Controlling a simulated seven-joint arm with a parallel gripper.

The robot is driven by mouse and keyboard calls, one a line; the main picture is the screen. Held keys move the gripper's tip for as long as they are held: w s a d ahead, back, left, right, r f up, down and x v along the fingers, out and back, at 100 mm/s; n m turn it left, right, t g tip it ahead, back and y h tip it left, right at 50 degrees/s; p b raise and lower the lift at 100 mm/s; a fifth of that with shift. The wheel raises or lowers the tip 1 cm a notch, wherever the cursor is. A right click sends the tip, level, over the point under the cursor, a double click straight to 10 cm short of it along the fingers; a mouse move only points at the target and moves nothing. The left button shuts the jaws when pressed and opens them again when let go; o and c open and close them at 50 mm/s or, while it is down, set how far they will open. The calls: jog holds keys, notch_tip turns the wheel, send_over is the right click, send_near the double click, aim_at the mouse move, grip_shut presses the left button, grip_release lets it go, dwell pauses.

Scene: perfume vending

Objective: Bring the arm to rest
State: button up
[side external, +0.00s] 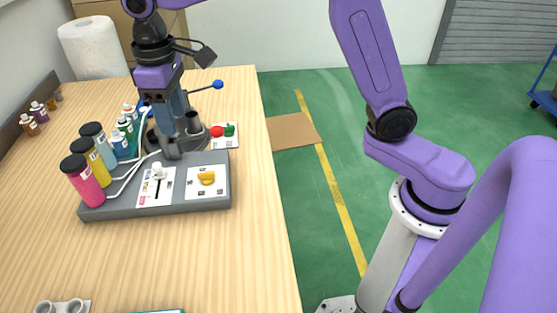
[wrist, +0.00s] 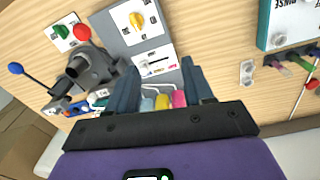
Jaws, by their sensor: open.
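My gripper (side external: 172,148) points down over the grey dispensing panel (side external: 215,163), near its back edge. In the wrist view my gripper (wrist: 160,72) shows two dark fingers spread apart with nothing held between them. Pink (side external: 82,181), yellow (side external: 93,161) and light blue (side external: 99,145) bottles stand on the left of the panel, apart from the gripper. My fingers partly hide the dark machine with the blue-knobbed lever (side external: 217,84). I cannot tell whether the fingertips touch anything.
The panel carries a white slider (side external: 158,172) and a yellow knob (side external: 207,178). A paper towel roll (side external: 94,48) and small bottles (side external: 38,112) stand toward the back left. The table's (side external: 200,260) front is mostly clear.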

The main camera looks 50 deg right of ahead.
jog(key=s+d+f+n, duration=0.2)
jog(key=s+d, duration=0.4)
jog(key=s, duration=0.3)
jog(key=s+d+f+n, duration=0.1)
jog(key=s+d+f, duration=0.1)
jog(key=s+d, duration=0.4)
jog(key=s+d+f+n, duration=0.2)
jog(key=s+d, duration=0.4)
jog(key=s, duration=0.8)
jog(key=shift+f+n+y, duration=0.15)
jog(key=shift+n+y, duration=0.15)
dwell(0.9)
